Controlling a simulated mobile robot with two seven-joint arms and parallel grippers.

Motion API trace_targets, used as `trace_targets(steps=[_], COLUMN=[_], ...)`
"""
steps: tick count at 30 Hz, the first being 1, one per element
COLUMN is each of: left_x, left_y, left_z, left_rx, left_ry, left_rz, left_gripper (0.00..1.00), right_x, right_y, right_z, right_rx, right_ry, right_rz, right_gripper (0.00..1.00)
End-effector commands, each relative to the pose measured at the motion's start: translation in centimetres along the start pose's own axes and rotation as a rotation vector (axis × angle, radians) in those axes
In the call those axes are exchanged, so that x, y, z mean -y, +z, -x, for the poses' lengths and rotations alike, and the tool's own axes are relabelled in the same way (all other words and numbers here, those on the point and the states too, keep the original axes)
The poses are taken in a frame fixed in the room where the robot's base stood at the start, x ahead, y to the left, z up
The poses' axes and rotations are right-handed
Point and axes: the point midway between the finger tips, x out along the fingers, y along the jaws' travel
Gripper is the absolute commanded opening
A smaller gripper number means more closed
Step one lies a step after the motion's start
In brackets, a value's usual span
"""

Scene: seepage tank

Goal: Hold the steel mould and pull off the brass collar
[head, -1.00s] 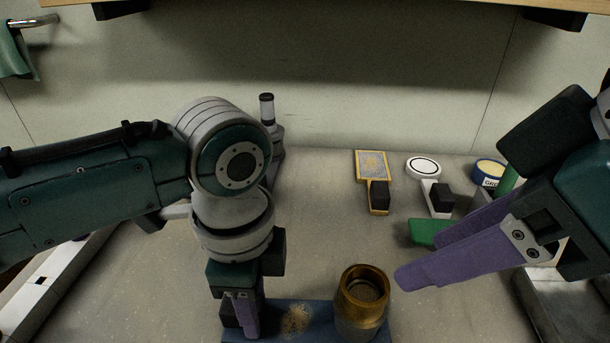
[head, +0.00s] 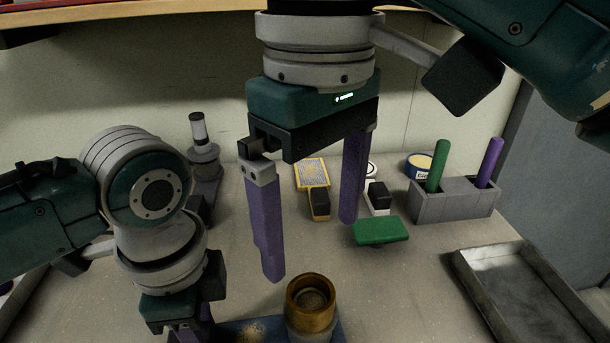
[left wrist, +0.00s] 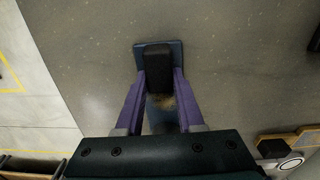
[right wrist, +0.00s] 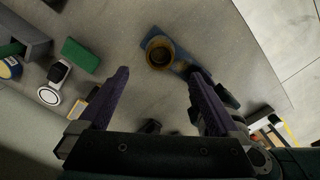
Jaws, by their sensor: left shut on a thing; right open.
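The brass collar (head: 313,298) sits around the top of the steel mould (head: 309,335), which stands upright at the bottom of the head view. The mould is on a blue base (head: 236,326). The collar (right wrist: 160,50) is seen from above in the right wrist view. My right gripper (head: 311,248) is open, fingers pointing down above the collar, and touches nothing that I can see. My left gripper (left wrist: 159,73) is shut on the black block (left wrist: 157,60) at one end of the blue base. Its fingertips are cut off in the head view.
A green block (head: 380,231), a yellow-edged brush-like tool (head: 312,174) and a grey holder (head: 455,200) with green and purple rods stand behind. A metal tray (head: 520,290) is at the right. A grey bottle-like object (head: 203,165) stands at the back left.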

Motion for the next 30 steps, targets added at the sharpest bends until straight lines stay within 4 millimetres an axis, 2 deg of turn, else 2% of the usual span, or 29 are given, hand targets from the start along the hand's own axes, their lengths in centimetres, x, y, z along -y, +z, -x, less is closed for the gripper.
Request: trace_targets(steps=[9, 15, 21, 28, 30], left_x=[0.0, 0.0, 0.0, 0.0, 0.0], left_y=[0.0, 0.0, 0.0, 0.0, 0.0], left_z=[0.0, 0.0, 0.0, 0.0, 0.0], left_rx=[-0.001, -0.001, -0.001, -0.001, -0.001], left_ry=[-0.001, -0.001, -0.001, 0.0, -0.001], left_rz=[0.0, 0.0, 0.0, 0.0, 0.0], left_gripper=[0.0, 0.0, 0.0, 0.0, 0.0], right_x=[0.0, 0.1, 0.0, 0.0, 0.0], right_y=[0.1, 0.1, 0.0, 0.0, 0.0], right_z=[-6.4, -9.3, -10.4, -10.5, -10.5], right_rx=[0.003, 0.001, -0.001, -0.002, -0.002], right_ry=[-0.002, -0.002, -0.001, -0.001, -0.001], right_rz=[0.0, 0.001, 0.002, 0.002, 0.002], right_gripper=[0.99, 0.99, 0.99, 0.99, 0.93])
